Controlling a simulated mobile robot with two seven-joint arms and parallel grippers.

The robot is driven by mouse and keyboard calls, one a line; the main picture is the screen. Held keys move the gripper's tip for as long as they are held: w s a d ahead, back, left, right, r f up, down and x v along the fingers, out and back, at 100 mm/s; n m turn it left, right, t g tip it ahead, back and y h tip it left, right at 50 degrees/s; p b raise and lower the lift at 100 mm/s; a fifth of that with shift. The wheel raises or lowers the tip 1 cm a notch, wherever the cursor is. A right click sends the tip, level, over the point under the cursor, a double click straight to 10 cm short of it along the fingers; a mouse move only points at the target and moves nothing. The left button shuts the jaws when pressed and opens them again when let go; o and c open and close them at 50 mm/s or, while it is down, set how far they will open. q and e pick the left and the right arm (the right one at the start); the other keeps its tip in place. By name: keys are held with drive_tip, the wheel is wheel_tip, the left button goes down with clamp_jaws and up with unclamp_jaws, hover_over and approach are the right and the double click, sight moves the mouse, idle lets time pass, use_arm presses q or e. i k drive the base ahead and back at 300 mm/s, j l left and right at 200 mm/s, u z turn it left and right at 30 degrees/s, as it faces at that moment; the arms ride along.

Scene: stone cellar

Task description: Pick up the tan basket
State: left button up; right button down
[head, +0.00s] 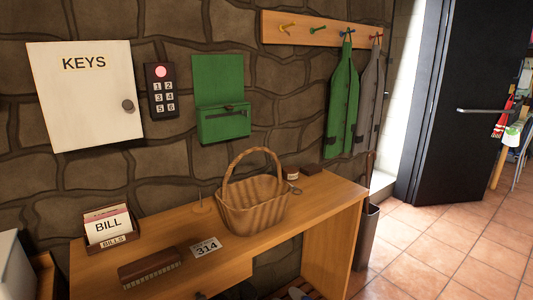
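The tan basket (254,208) stands upright on the wooden desk (322,207), near the middle of its top. It is woven, with a tall arched handle above its rim. Its inside looks empty from here, though the bottom is hidden. Neither of my grippers shows in the head view, and nothing is holding the basket.
A bill holder (108,228), a brush (151,268), a card marked 314 (206,247) and a small spike (201,205) are left of the basket. A small jar (291,173) is behind it, right. An open dark door (436,110) and tiled floor (440,245) lie right.

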sight(254, 185)
drive_tip(key=i+l+u, duration=0.1)
drive_tip(key=i+l, duration=0.35)
drive_tip(key=l, duration=0.2)
drive_tip(key=i+l+u, duration=0.25)
drive_tip(key=i+l, duration=0.15)
drive_tip(key=l, duration=0.25)
drive_tip(key=i+l+u, duration=0.1)
drive_tip(key=l, duration=0.3)
drive_tip(key=i+l, duration=0.25)
drive_tip(key=i+l+u, duration=0.15)
drive_tip(key=l, duration=0.35)
